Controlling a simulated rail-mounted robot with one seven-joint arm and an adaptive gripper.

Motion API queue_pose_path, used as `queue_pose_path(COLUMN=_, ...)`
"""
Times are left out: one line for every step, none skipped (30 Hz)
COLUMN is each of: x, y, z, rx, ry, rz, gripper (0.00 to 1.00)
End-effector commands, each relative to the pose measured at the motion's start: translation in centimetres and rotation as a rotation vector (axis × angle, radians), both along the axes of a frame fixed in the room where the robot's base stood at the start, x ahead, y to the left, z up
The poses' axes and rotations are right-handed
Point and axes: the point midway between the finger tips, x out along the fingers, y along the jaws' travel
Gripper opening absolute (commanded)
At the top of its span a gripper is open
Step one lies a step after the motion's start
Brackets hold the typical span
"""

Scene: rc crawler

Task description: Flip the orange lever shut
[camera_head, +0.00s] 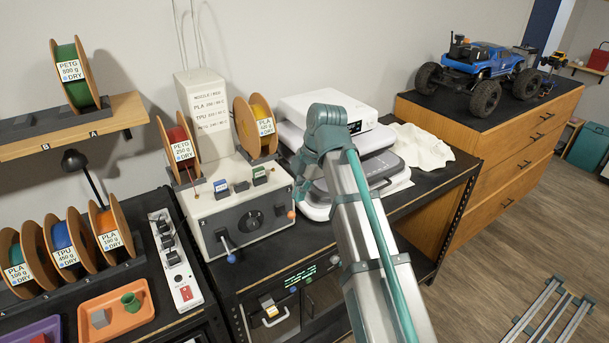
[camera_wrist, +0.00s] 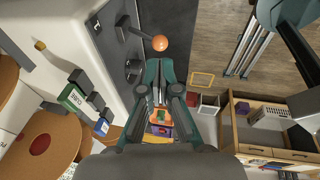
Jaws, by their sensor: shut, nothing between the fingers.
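The orange lever shows as an orange ball on a thin dark stem at the right end of the grey control panel. In the wrist view its ball (camera_wrist: 160,43) stands just beyond my fingertips, with the stem running left to the panel. In the head view the ball (camera_head: 291,214) is small, at the panel's right end. My gripper (camera_wrist: 160,68) is shut and empty, close to the ball; I cannot tell whether they touch. In the head view my arm partly covers the area right of the lever.
The panel belongs to a white machine (camera_head: 208,205) carrying spools and small colored blocks. A blue-tipped lever (camera_head: 230,256) and a dark dial (camera_head: 252,218) are on the same panel. A white printer-like device (camera_head: 350,125) stands to the right. The black bench top in front is narrow.

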Motion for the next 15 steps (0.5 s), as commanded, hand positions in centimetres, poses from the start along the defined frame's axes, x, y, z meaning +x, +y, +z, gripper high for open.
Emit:
queue_pose_path(x=-0.1, y=0.2, z=-0.7, rx=-0.001, ry=0.002, rz=0.0, gripper=0.0)
queue_pose_path(x=-0.1, y=0.3, z=-1.1, rx=-0.001, ry=0.003, rz=0.001, gripper=0.0)
queue_pose_path(x=0.0, y=0.5, z=-1.5, rx=-0.001, ry=0.003, rz=0.001, gripper=0.0)
queue_pose_path(x=0.0, y=0.6, z=-1.9, rx=-0.001, ry=0.001, rz=0.0, gripper=0.0)
queue_pose_path(x=0.0, y=0.7, z=-2.2, rx=-0.001, ry=0.002, rz=0.0, gripper=0.0)
queue_pose_path(x=0.1, y=0.8, z=-2.7, rx=-0.001, ry=0.002, rz=0.0, gripper=0.0)
queue_pose_path(x=0.1, y=0.8, z=-3.0, rx=-0.001, ry=0.002, rz=0.0, gripper=0.0)
queue_pose_path(x=0.2, y=0.9, z=-3.2, rx=-0.001, ry=0.001, rz=0.0, gripper=0.0)
queue_pose_path(x=0.2, y=1.0, z=-3.6, rx=-0.001, ry=0.001, rz=0.0, gripper=0.0)
queue_pose_path(x=0.2, y=1.1, z=-3.8, rx=-0.001, ry=0.001, rz=0.0, gripper=0.0)
queue_pose_path(x=0.2, y=1.1, z=-4.0, rx=-0.001, ry=0.001, rz=0.0, gripper=0.0)
queue_pose_path(x=0.2, y=1.2, z=-4.2, rx=-0.001, ry=0.001, rz=0.0, gripper=0.0)
queue_pose_path(x=0.3, y=1.2, z=-4.3, rx=-0.001, ry=-0.001, rz=0.0, gripper=0.0)
queue_pose_path(x=0.3, y=1.2, z=-4.5, rx=0.0, ry=-0.001, rz=0.0, gripper=0.0)
queue_pose_path(x=0.3, y=1.3, z=-4.6, rx=0.0, ry=-0.001, rz=0.0, gripper=0.0)
